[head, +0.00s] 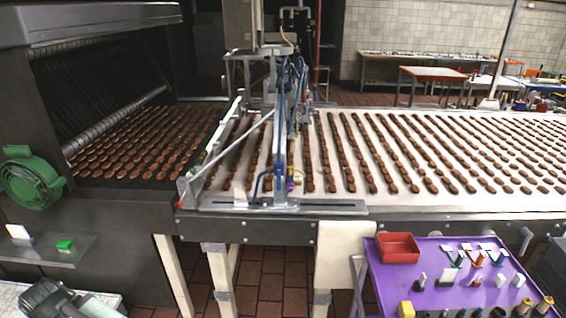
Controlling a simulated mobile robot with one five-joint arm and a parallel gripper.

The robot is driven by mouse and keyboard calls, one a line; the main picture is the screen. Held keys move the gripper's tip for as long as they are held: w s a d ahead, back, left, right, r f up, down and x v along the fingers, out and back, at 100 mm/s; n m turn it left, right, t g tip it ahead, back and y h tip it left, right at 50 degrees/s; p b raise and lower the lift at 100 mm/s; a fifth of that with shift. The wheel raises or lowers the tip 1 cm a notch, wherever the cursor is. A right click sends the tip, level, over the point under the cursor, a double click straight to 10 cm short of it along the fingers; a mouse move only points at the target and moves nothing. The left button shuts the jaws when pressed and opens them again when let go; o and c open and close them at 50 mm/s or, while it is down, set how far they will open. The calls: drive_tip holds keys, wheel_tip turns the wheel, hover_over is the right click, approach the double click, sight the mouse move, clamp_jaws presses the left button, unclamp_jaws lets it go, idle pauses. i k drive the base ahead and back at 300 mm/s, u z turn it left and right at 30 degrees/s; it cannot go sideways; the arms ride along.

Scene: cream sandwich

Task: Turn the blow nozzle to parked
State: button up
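A steel frame (281,130) with blue parts stands over the conveyor left of centre. A small bent blue piece (262,182) sits low at its front, beside a purple part (290,184). One of these may be the blow nozzle; I cannot tell which, nor how it is turned. What looks like my gripper (62,302) is a dark grey shape at the bottom left corner, partly cut off by the frame edge. It is well apart from the steel frame. Its fingers are not clear enough to show whether it is open or shut.
Rows of brown biscuits lie on the conveyor (470,203). A dark machine with a green wheel (30,178) and a ledge with a green button (65,245) stands left. A purple cart (400,280) with a red bin (398,248) and several small tools stands front right.

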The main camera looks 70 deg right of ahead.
sight(289, 168)
drive_tip(key=k, duration=1)
drive_tip(key=z, duration=0.95)
drive_tip(key=i, duration=0.3)
drive_tip(key=z, duration=0.05)
